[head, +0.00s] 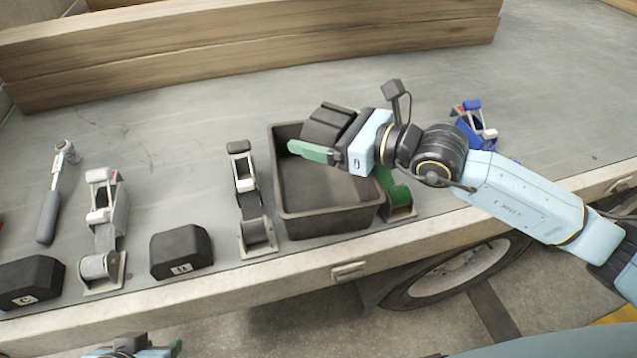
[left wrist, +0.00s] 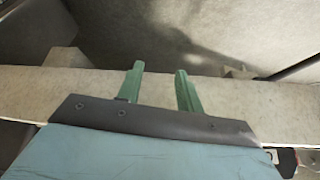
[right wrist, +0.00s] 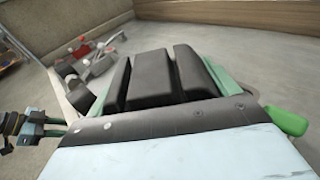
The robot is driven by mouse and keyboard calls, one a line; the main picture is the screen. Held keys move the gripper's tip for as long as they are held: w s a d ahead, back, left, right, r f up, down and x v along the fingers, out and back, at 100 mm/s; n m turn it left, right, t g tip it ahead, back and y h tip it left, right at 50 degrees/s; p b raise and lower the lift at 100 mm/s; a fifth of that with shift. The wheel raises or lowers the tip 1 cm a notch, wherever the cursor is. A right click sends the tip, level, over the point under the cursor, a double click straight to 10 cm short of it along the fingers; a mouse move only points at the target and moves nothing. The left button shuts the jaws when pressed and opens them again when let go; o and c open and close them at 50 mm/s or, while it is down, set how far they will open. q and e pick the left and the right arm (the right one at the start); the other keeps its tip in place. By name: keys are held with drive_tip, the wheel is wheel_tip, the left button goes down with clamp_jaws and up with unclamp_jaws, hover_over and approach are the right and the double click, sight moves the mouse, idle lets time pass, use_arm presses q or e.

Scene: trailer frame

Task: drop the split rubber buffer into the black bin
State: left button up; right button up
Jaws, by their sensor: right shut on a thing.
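The split rubber buffer (head: 327,124) is a black block with a deep groove across it. My right gripper (head: 325,135) is shut on it and holds it above the black bin (head: 330,222), toward the bin's far side. In the right wrist view the buffer (right wrist: 150,80) sits between the two green fingers (right wrist: 168,85). The bin is an open box near the bed's front edge; the visible part of its floor is bare, and the rest is hidden by my gripper. My left gripper (left wrist: 160,88) is open and empty, low in front of the bed's edge.
Two black buffers with letter labels (head: 181,251) (head: 30,283) lie left of the bin. A black strap ratchet (head: 250,195) stands close to its left and a green one (head: 397,197) to its right. A grey ratchet (head: 103,225), wrench (head: 50,205) and blue ratchet (head: 475,128) lie further off.

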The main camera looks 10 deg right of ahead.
use_arm(q)
drive_tip(key=shift+w+d+r, duration=0.1)
drive_tip(key=shift+w+r, duration=0.05)
use_arm(e)
drive_tip(key=o, duration=1)
drive_tip(key=shift+c, duration=0.2)
use_arm(q)
drive_tip(key=s+a+f+g+p, duration=0.2)
drive_tip(key=s+f, duration=0.1)
drive_tip(key=f, duration=0.1)
drive_tip(key=shift+f+y, duration=0.4)
use_arm(e)
drive_tip(key=v, duration=1.3)
drive_tip(key=shift+s+d, duration=0.15)
drive_tip(key=shift+s, duration=0.05)
use_arm(q)
drive_tip(key=shift+a, duration=0.1)
